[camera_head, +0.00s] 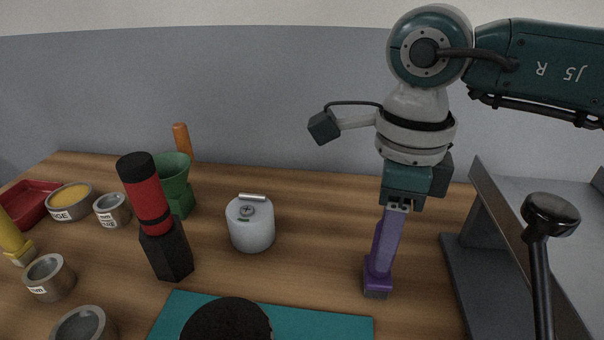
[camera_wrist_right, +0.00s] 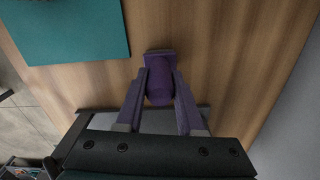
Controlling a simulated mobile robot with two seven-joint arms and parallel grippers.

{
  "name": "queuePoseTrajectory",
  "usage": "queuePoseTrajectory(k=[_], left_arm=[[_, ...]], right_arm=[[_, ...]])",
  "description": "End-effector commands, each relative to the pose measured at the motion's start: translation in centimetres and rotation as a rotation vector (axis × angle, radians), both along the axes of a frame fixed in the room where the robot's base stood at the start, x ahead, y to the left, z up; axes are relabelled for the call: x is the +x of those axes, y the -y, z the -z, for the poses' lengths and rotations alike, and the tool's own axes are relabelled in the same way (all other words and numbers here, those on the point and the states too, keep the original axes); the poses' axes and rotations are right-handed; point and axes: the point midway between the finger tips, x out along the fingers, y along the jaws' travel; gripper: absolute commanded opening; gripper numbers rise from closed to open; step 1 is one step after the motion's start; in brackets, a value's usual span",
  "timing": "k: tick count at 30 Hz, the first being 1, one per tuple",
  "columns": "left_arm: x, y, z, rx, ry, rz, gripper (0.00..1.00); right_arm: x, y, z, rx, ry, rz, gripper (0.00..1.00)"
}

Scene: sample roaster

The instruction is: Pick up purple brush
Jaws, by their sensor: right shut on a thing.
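The purple brush (camera_head: 381,262) stands nearly upright, leaning slightly, below my right arm in the head view. Its lower end has a wider purple collar and a grey tip. My right gripper (camera_head: 397,206) points down and is shut on the brush's upper part. In the right wrist view the brush (camera_wrist_right: 160,84) sits between the two fingers of the right gripper (camera_wrist_right: 160,76). I cannot tell whether the grey tip touches the wooden table (camera_head: 310,262). My left gripper is in neither view.
A teal mat (camera_head: 330,325) lies at the front. A grey metal stand (camera_head: 450,270) and a black-knobbed lever (camera_head: 550,213) are close on the right. A white canister (camera_head: 250,226), red-and-black grinder (camera_head: 150,205), green dripper (camera_head: 176,178) and several tins stand left.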

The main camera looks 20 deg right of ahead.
Motion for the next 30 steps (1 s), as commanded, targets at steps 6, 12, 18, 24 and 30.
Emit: queuePoseTrajectory(k=[6, 12, 18, 24, 30], left_arm=[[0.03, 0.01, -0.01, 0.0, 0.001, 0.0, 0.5], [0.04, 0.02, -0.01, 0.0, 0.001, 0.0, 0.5], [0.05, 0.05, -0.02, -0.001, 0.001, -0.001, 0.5], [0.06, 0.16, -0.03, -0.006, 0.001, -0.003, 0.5], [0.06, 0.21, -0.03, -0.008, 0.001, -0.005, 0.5]], right_arm=[[0.01, 0.01, -0.02, 0.0, 0.0, 0.0, 0.07], [0.01, 0.01, -0.03, 0.0, 0.0, 0.0, 0.0], [0.01, 0.0, -0.04, 0.001, 0.001, 0.0, 0.0], [0.02, -0.01, -0.04, 0.001, 0.001, 0.0, 0.0], [0.02, -0.01, -0.04, 0.001, 0.001, 0.0, 0.0]])
